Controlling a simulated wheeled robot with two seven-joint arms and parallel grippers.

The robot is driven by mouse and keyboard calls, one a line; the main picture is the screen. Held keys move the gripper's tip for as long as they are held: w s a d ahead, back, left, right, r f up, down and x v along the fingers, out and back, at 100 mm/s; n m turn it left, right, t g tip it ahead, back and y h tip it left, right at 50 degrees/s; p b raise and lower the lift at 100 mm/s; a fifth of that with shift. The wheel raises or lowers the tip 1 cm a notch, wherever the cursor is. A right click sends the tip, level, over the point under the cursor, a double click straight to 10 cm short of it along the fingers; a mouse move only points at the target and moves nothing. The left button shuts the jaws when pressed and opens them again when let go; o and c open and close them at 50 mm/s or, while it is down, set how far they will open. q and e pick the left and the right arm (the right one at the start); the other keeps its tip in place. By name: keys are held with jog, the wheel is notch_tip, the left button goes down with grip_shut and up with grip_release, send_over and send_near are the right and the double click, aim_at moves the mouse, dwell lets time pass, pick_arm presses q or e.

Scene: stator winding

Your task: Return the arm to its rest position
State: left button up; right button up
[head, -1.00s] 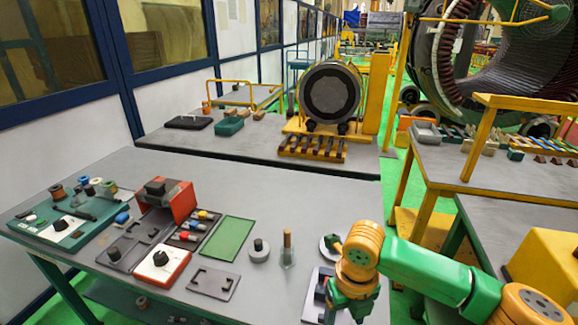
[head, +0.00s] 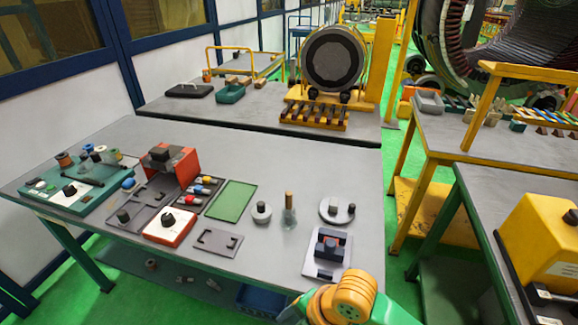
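My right arm shows only as an orange and green link (head: 345,297) at the bottom of the head view, beside the table's front edge. Its gripper is out of the frame. My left arm and gripper are not in view. The grey table (head: 270,175) stands in front of me. On its right part, a dark block fixture on a light plate (head: 326,252) and a round base with a small block (head: 337,210) are uncovered.
A red box (head: 172,168), a green mat (head: 231,200) and a glass bottle (head: 289,215) stand on the table. A yellow machine (head: 543,245) sits on the right bench. Green floor (head: 395,275) lies open between the table and the bench.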

jog(key=s+d+f+m+t+h, duration=0.1)
jog(key=s+d+f+m+h, duration=0.2)
jog(key=d+m, duration=0.75)
jog(key=s+d+f+m+t+h, duration=0.1)
jog(key=s+d+f+m, duration=0.35)
jog(key=m, duration=1.05)
jog(key=s+f+g, duration=0.1)
jog(key=s+f, duration=0.2)
jog(key=f, duration=1.1)
jog(key=s+d+f+g, duration=0.1)
jog(key=s+d+f, duration=0.1)
jog(key=s+f, duration=0.8)
jog(key=s+n, duration=0.1)
jog(key=s, duration=0.1)
jog(key=shift+s+d+f, duration=0.3)
jog(key=shift+d+f, duration=0.05)
